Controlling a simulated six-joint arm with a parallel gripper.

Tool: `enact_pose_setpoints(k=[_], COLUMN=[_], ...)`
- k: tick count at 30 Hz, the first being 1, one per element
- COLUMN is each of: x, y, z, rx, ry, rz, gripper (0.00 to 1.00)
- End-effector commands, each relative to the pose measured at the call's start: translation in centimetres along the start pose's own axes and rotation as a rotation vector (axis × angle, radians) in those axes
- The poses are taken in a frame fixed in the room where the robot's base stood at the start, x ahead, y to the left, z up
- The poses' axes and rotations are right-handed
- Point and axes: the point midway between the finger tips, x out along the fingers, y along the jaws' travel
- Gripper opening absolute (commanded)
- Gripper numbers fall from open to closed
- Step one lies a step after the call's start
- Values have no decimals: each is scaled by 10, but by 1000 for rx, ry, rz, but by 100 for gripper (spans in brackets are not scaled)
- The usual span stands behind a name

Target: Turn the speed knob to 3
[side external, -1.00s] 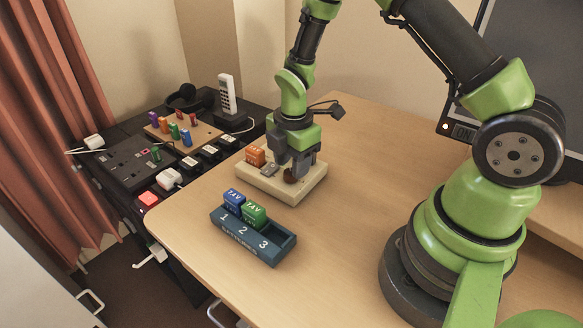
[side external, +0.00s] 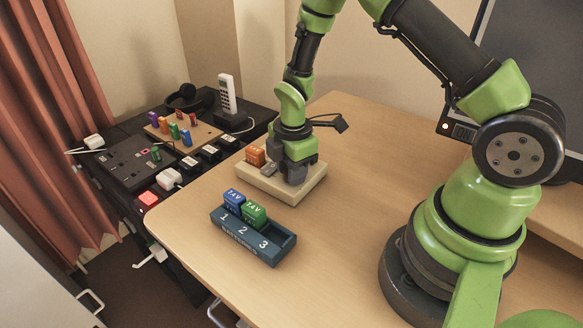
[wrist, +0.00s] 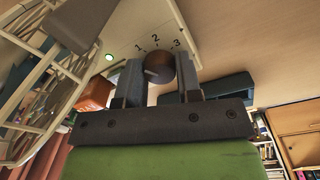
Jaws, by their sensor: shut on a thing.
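The speed knob (wrist: 158,67) is a round brown knob between the two fingers of my gripper in the wrist view. The marks 1, 2 and 3 are printed in an arc beyond it. Where the knob points is hard to tell. My gripper (side external: 297,176) points down over the right part of the beige base (side external: 259,181) and is shut on the knob, hiding it in the side view. A small green light (wrist: 109,57) shows left of the knob in the wrist view. An orange block (side external: 255,156) stands at the left end of the base.
A dark blue tray (side external: 272,258) with slots marked 1, 2, 3 stands in front; a blue block (side external: 234,199) and a green block (side external: 254,214) are in it, and slot 3 is empty. A black side desk with chargers and a phone (side external: 227,94) lies left.

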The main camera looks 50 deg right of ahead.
Motion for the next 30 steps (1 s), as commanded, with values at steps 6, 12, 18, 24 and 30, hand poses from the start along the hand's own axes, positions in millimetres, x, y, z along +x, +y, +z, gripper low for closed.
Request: enact_pose_setpoints(k=[6,12,18,24,30], x=[0,0,-1,0,-4], y=[0,0,0,0,0], z=[0,0,0,0,0], rx=[203,255,253,253,252], ry=[-7,-9,-9,-9,-9], rz=[2,2,3,2,3], gripper=[9,9,9,43,43])
